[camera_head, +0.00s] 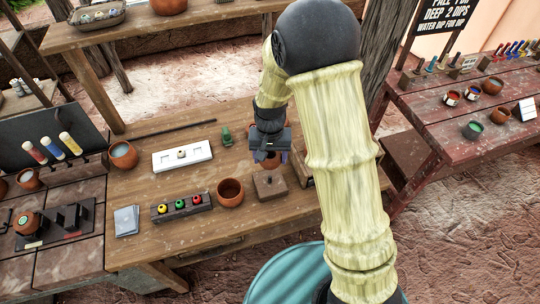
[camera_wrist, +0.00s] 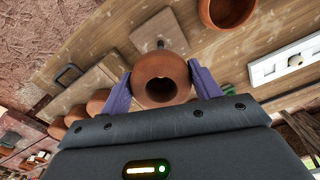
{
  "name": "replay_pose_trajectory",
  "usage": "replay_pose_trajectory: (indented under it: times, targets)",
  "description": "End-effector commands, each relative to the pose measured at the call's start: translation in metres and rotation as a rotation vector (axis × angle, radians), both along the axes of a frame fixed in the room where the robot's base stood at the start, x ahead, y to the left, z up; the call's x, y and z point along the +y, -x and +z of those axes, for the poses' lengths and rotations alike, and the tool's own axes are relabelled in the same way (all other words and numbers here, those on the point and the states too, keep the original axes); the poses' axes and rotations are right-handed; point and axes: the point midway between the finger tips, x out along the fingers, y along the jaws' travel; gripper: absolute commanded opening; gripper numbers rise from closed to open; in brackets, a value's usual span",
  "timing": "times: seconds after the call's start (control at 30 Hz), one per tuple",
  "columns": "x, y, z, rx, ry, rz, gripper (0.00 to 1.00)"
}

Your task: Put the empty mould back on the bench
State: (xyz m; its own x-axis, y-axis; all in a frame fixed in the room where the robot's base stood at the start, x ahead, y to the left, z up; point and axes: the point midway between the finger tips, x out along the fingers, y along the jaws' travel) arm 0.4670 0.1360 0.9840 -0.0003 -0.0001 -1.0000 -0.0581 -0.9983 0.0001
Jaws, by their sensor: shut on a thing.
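My gripper (camera_head: 268,157) is over the wooden bench (camera_head: 150,240). In the wrist view its two purple fingers (camera_wrist: 163,88) are shut on the sides of a round terracotta piece, which I take to be the mould (camera_wrist: 165,68). It has an open dark hollow facing the camera, and I see nothing in it. In the head view the mould (camera_head: 271,164) shows partly below the fingers. It appears held above the bench, just behind a square brown block with a small knob (camera_head: 270,187). That block also shows in the wrist view (camera_wrist: 157,32).
A terracotta bowl (camera_head: 230,193) stands left of the block. More terracotta pots (camera_wrist: 76,114) show in the wrist view.

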Motion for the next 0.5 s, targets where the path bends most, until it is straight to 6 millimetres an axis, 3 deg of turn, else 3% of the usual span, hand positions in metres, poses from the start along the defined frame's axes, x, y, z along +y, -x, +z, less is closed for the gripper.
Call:
replay_pose_trajectory:
  times: [0.5]
  targets:
    - [0.000,0.000,0.019,-0.001,0.000,0.000,0.35]
